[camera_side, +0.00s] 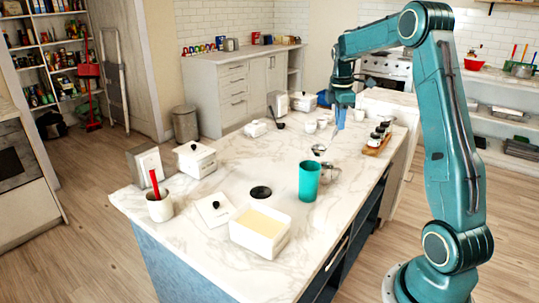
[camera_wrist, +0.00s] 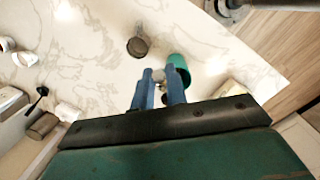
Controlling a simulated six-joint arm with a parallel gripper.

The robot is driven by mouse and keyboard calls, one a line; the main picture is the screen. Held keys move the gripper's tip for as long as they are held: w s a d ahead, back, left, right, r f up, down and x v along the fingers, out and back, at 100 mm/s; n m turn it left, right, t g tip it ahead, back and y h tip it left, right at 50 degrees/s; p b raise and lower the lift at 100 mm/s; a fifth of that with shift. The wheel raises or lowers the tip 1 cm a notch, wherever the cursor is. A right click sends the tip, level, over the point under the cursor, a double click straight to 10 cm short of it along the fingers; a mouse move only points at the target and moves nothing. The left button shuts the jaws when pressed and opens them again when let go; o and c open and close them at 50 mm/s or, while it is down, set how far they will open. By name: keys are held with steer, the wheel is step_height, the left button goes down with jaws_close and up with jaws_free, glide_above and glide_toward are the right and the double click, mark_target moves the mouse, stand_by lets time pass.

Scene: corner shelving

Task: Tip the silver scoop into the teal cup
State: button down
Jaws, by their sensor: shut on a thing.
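The teal cup (camera_side: 309,182) stands upright on the marble counter, right of the white tub. It also shows in the wrist view (camera_wrist: 180,66), just beyond my fingertips and to their right. My gripper (camera_side: 341,118) is above the counter, behind the cup in the side view. In the wrist view its two blue fingers (camera_wrist: 159,88) are a little apart, with a small grey rounded part of the silver scoop (camera_wrist: 158,76) between them. A silver bowl shape (camera_side: 318,150) shows below the gripper in the side view; the scoop's handle and exact tilt are unclear.
A metal mug (camera_side: 329,173) stands close beside the cup. A wooden tray (camera_side: 377,147) with small jars lies at the right edge.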

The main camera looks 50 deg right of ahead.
steer(key=shift+r, duration=1)
steer(key=w+d+n+y, duration=0.1)
steer(key=w+d+n, duration=0.1)
steer(key=w+n, duration=0.4)
steer(key=shift+f, duration=0.4)
steer(key=shift+f, duration=0.25)
steer(key=s+a+f+t+h, duration=0.4)
steer(key=s+a+t+h, duration=0.4)
steer(key=a+t+h, duration=0.1)
steer(key=shift+s, duration=0.2)
stand_by(2.6)
